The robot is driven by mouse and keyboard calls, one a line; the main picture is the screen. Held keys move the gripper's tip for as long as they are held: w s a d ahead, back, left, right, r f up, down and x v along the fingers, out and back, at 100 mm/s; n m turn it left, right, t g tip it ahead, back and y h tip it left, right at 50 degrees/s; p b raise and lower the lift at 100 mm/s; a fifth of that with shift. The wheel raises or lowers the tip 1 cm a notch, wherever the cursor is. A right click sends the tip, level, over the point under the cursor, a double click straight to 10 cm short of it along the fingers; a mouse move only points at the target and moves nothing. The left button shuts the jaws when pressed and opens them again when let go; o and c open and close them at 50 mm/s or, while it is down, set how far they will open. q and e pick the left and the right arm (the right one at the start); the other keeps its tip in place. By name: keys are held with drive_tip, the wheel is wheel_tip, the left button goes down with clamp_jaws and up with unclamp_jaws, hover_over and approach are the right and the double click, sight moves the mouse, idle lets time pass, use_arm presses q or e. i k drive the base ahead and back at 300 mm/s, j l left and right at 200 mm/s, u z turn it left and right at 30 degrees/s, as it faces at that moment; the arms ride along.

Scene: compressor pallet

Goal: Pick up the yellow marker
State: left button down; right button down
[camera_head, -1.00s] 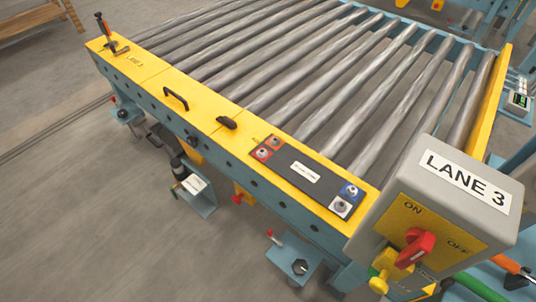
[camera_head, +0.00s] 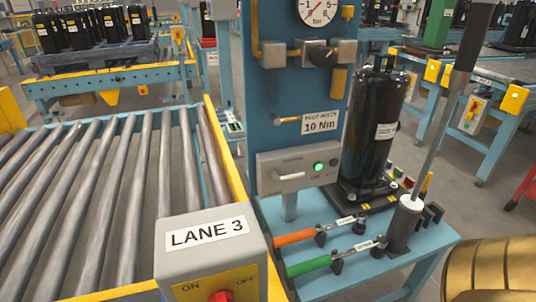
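A slim yellow upright piece (camera_head: 425,185), which looks like the yellow marker, stands on the blue bench at the right, just right of the black compressor (camera_head: 372,130). It is small, and its lower end is partly hidden behind the grey-and-white post of a tool. Small green, yellow and red pieces (camera_head: 408,181) sit beside it, between it and the compressor. Neither of my grippers is in view.
The blue bench (camera_head: 432,240) carries orange-handled (camera_head: 296,236) and green-handled (camera_head: 308,266) wrenches and a tall dark lever tool (camera_head: 440,120). A blue panel (camera_head: 285,95) with a gauge rises behind. The LANE 3 box (camera_head: 210,240) and roller conveyor (camera_head: 90,190) are at the left.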

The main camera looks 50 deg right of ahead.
sight(427, 182)
drive_tip(key=z, duration=2.45)
